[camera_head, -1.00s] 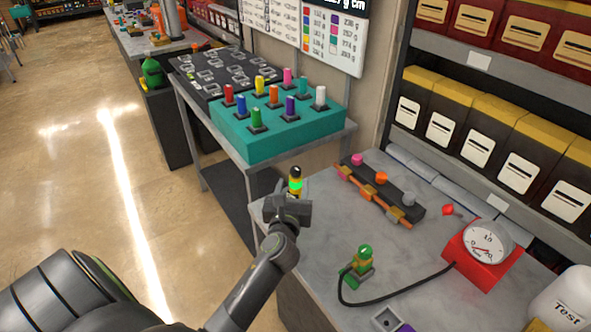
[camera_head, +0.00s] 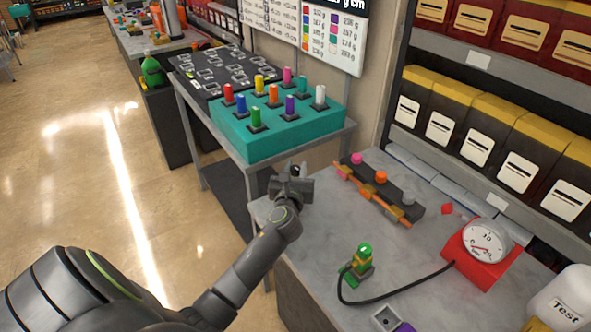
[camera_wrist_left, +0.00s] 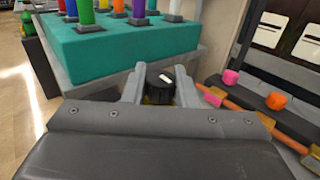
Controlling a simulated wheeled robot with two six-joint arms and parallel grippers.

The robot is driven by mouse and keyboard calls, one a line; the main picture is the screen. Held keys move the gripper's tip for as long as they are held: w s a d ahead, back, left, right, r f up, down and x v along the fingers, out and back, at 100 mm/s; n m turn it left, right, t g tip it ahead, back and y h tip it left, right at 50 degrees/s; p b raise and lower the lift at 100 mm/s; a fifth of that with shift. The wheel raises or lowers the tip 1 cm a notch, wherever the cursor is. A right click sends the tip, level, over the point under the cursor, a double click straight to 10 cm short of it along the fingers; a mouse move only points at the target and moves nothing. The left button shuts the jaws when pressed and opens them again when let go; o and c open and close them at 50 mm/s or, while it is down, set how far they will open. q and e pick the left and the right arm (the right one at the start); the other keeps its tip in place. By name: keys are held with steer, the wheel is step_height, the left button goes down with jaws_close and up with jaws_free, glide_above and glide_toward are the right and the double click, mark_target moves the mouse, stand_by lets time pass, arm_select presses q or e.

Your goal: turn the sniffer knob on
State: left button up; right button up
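The sniffer knob (camera_wrist_left: 161,84) is black with a white mark on top. In the left wrist view it sits between the two fingers of my left gripper (camera_wrist_left: 160,86), above a little yellow of the sniffer body (camera_wrist_left: 155,100). My left gripper also shows in the head view (camera_head: 292,172), at the left edge of the grey bench, where it hides most of the sniffer. Its fingers are apart, one on each side of the knob; I cannot tell whether they touch it. My right gripper is not in view.
A teal block (camera_head: 310,122) with several coloured knobs stands just behind my left gripper. A black valve manifold (camera_head: 400,203) lies to the right on the bench. A green-topped valve (camera_head: 362,262) is joined by a black hose to a red gauge (camera_head: 484,250).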

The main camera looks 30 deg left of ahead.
arm_select(q)
steer(key=c, duration=0.4)
steer(key=shift+f+n+g+y+b, duration=0.1)
steer(key=shift+n+g+y+b, duration=0.2)
steer(key=shift+n+g+y, duration=1.7)
steer(key=shift+n+y, duration=0.1)
steer(key=shift+y, duration=0.6)
steer(key=o, duration=1)
